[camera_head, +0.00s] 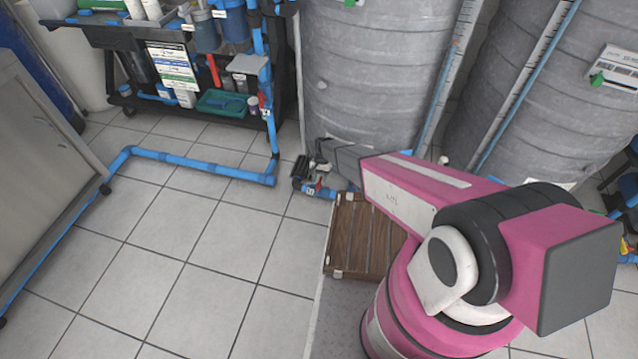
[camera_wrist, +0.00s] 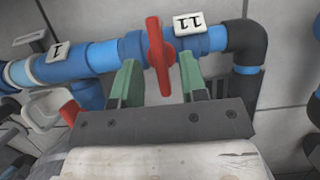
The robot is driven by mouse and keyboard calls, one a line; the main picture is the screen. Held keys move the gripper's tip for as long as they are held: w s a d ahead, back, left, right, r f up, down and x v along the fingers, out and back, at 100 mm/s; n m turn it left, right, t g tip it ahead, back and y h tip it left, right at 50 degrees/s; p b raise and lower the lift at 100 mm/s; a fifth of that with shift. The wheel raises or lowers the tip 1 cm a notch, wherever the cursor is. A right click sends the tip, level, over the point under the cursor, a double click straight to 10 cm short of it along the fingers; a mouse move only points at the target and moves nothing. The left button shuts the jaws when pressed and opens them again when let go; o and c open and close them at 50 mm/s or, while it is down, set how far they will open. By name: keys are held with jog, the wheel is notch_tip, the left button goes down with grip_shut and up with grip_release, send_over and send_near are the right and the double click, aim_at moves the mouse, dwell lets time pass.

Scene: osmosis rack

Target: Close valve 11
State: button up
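Valve 11 has a red handle (camera_wrist: 159,56) on a blue pipe (camera_wrist: 205,40), with a white tag reading 11 (camera_wrist: 190,23) beside it in the wrist view. The handle stands across the pipe in that picture. My gripper (camera_wrist: 160,75) has green fingers, one on each side of the handle's lower part, with gaps visible on both sides. The gripper is open. In the head view, a small red handle (camera_head: 318,186) shows low by the left tank, just left of my pink arm. My gripper's fingers are hard to make out there.
Left of valve 11 is a tag reading 1 (camera_wrist: 57,52) and part of another red handle (camera_wrist: 70,112). A black elbow (camera_wrist: 245,45) is to the right. Large grey tanks (camera_head: 375,70) stand behind. A wooden slatted platform (camera_head: 360,240) lies beside my arm. Tiled floor at left is mostly clear.

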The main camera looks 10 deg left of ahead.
jog(key=v, duration=0.8)
jog(key=shift+r, duration=0.25)
